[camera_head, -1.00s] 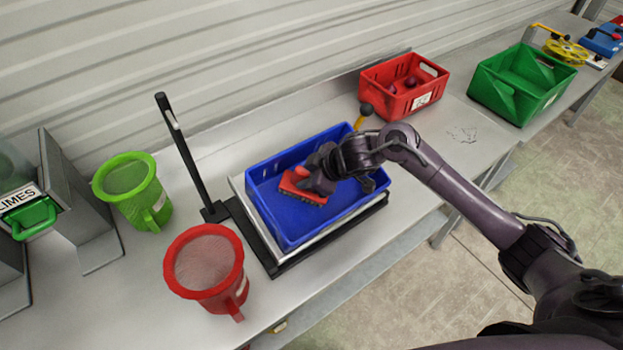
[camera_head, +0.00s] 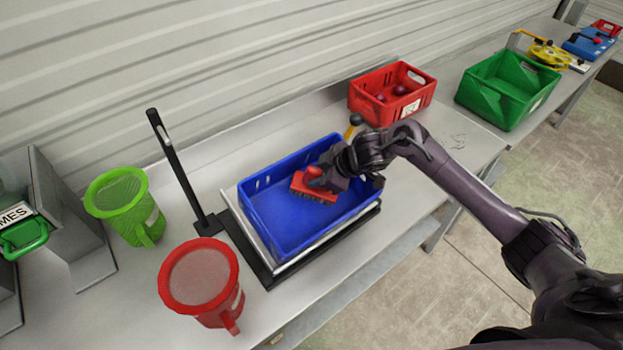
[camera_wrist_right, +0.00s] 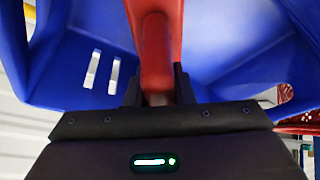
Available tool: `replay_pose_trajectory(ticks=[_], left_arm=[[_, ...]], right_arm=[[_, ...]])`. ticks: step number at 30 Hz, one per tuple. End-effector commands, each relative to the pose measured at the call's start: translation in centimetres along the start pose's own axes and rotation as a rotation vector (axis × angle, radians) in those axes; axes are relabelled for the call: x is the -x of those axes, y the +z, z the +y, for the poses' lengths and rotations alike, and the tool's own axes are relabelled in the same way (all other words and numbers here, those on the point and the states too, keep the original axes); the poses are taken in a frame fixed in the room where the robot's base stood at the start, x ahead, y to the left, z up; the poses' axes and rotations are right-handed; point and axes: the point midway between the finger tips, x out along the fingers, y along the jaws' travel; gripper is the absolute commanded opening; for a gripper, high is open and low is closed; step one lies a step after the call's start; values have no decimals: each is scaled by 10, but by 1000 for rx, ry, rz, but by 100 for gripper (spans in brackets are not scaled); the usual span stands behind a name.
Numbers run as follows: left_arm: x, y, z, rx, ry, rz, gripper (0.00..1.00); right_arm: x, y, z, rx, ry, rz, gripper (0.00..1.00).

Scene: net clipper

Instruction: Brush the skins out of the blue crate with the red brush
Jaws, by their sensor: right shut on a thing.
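The blue crate (camera_head: 262,226) stands on a scale platform on the bench in the head view. Its walls also fill much of the right wrist view (camera_wrist_right: 80,55). The red brush (camera_head: 312,188) is inside the crate, toward its far right part, bristles downward. My right gripper (camera_head: 328,176) is shut on the brush's red handle, which shows between the fingers in the wrist view (camera_wrist_right: 155,50). No skins can be made out on the visible crate floor; the part behind the gripper and arm is hidden. My left gripper is not in view.
A red crate (camera_head: 420,100) with dark round items and a green crate (camera_head: 505,95) stand to the right. A green mesh basket (camera_head: 125,205) and a red mesh basket (camera_head: 200,280) stand left. The scale's black post (camera_head: 178,168) rises beside the blue crate.

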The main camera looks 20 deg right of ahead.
Motion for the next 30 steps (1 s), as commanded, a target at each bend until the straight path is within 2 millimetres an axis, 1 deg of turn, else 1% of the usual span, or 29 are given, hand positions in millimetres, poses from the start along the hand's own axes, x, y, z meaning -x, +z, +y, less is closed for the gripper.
replay_pose_trajectory(ticks=[3,11,14,24,30], left_arm=[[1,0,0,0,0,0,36],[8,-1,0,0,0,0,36],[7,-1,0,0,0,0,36],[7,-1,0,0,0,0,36],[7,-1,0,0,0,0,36]], right_arm=[[3,7,8,-2,2,-4,4],[6,5,9,0,1,-2,4],[4,4,6,1,0,0,4],[-4,-13,-16,1,-1,2,4],[-6,-16,-21,0,0,1,4]])
